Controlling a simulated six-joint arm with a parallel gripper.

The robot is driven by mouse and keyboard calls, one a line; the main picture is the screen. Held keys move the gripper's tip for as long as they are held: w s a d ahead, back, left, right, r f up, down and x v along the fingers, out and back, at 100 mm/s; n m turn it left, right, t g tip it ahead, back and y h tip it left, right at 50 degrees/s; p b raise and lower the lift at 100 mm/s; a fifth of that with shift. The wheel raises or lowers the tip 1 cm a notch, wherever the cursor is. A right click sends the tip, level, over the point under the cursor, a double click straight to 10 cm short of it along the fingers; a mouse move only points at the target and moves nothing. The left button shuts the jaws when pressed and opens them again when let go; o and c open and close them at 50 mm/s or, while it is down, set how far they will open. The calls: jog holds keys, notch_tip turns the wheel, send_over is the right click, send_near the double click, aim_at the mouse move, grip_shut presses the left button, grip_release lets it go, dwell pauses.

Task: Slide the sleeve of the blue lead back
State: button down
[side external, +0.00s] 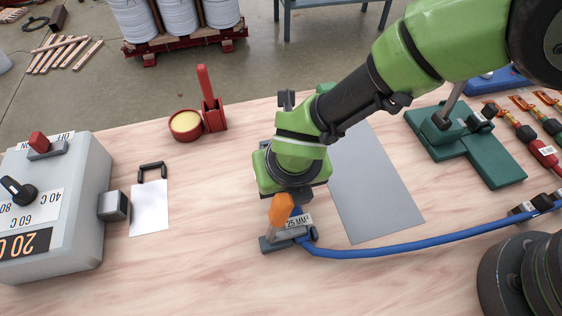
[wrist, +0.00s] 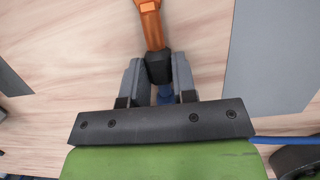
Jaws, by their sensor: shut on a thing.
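A "25 MM²" tag (side external: 298,221) and a black piece (side external: 313,234) show at the lead's end. My gripper (wrist: 157,80) points down over this end. In the wrist view, its grey fingers are shut on a black sleeve (wrist: 158,67), with a bit of blue (wrist: 166,95) below it. An orange piece (wrist: 151,27) reaches up past the sleeve and also shows in the side view (side external: 281,209).
A grey heater box (side external: 60,210) with a dial stands at left. A grey sheet (side external: 375,190) and green fixture (side external: 480,155) are right. The front middle of the table is clear.

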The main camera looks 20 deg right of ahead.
jog(key=shift+s, duration=0.8)
jog(key=c, duration=0.8)
grip_release()
